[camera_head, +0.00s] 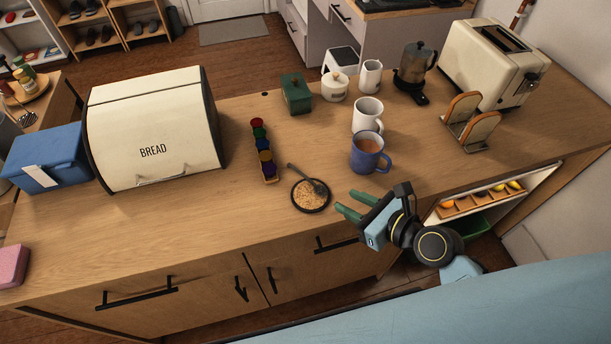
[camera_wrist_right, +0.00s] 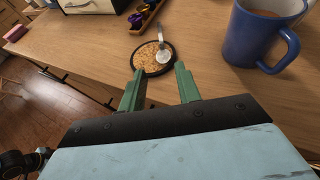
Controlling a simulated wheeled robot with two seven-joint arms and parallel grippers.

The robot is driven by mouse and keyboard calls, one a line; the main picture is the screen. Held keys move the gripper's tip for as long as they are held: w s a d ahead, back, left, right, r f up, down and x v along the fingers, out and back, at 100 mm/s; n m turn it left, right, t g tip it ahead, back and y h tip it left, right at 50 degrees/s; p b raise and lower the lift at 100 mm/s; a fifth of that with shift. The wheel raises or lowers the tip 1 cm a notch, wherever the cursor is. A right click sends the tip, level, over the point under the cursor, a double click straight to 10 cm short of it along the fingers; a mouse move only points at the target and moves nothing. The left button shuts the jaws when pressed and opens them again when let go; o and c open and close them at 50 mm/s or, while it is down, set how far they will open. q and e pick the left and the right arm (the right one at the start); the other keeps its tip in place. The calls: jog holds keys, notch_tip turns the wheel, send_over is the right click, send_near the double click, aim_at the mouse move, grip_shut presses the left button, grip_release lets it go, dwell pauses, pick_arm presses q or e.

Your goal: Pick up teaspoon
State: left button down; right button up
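The teaspoon (camera_head: 305,178) is grey metal and lies on a small dark-rimmed round dish (camera_head: 310,209) with tan contents. Its bowl end rests near the dish's right side and its handle points to the back left. In the right wrist view the teaspoon (camera_wrist_right: 164,51) lies across the dish (camera_wrist_right: 138,61), just beyond the fingertips. My right gripper (camera_head: 349,204) has green fingers, spread apart and empty. It hangs at the counter's front edge, right of the dish and apart from the teaspoon. My left gripper is not in view.
A blue mug (camera_head: 366,155) with brown drink stands right behind the dish, close to my right gripper. A capsule holder (camera_head: 264,166) lies left of the dish. A bread box (camera_head: 152,130) stands farther left. The counter front left of the dish is clear.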

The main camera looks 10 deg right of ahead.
send_near(310, 181)
jog(key=x, duration=0.4)
jog(key=shift+f+b, duration=0.1)
jog(key=shift+b, duration=0.2)
jog(key=x, duration=0.5)
jog(key=shift+w+b, duration=0.2)
jog(key=shift+b, duration=0.1)
jog(key=shift+s, duration=0.1)
jog(key=shift+c, duration=0.3)
